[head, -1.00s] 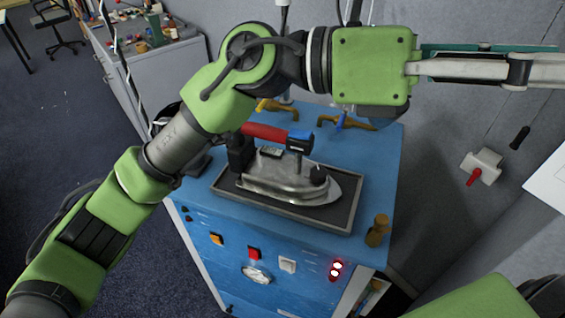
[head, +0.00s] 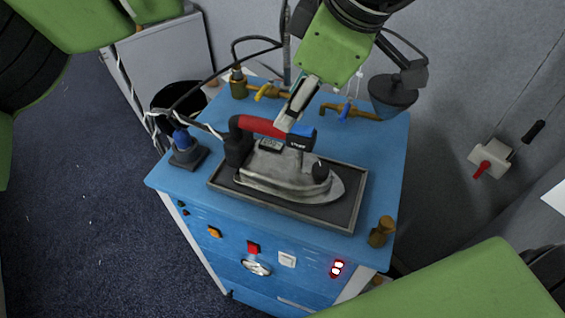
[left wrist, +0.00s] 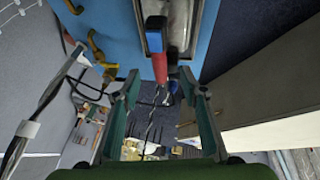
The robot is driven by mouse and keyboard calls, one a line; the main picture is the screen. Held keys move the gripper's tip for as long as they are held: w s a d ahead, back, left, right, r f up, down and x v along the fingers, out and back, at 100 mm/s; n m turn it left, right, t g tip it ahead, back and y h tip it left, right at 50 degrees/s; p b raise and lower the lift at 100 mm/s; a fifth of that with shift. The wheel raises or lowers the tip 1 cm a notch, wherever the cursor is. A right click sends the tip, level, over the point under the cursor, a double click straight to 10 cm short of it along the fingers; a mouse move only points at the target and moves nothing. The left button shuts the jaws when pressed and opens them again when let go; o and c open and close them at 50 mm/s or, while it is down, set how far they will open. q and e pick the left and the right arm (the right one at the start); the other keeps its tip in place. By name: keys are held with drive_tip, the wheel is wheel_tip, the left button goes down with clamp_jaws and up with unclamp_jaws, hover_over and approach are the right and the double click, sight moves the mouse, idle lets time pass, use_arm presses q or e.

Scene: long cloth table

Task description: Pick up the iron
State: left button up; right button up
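The iron (head: 285,178) has a silver-grey metal body, a red handle and a blue-black end piece. It lies flat on a dark tray (head: 345,222) on top of a blue cabinet. My left gripper (head: 293,112) is just above and behind the handle, pointing down. In the left wrist view its two fingers (left wrist: 160,80) are spread apart, with the iron's red handle (left wrist: 159,68) showing between and beyond the tips. I see no clear contact with the handle. My right gripper is out of view; only a green part of my arm shows at the lower right.
Brass taps with yellow (head: 266,91) and blue (head: 348,108) levers stand at the cabinet's back edge. A blue-topped black fitting (head: 186,150) with cables stands left of the iron. A small brass piece (head: 381,232) is at the front right corner. A grey wall is close on the right.

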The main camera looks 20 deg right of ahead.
sight(279, 131)
use_arm(q)
drive_tip(key=p+x, duration=0.1)
drive_tip(key=x, duration=0.3)
drive_tip(key=shift+w+a+f, duration=0.1)
drive_tip(key=shift+w+f, duration=0.1)
drive_tip(key=shift+f, duration=0.15)
drive_tip(key=p+x, duration=0.1)
drive_tip(key=x, duration=0.1)
drive_tip(key=p+x, duration=0.2)
drive_tip(key=shift+f, duration=0.3)
drive_tip(key=shift+w+f, duration=0.2)
drive_tip(key=shift+f, duration=0.2)
clamp_jaws()
drive_tip(key=shift+r, duration=0.1)
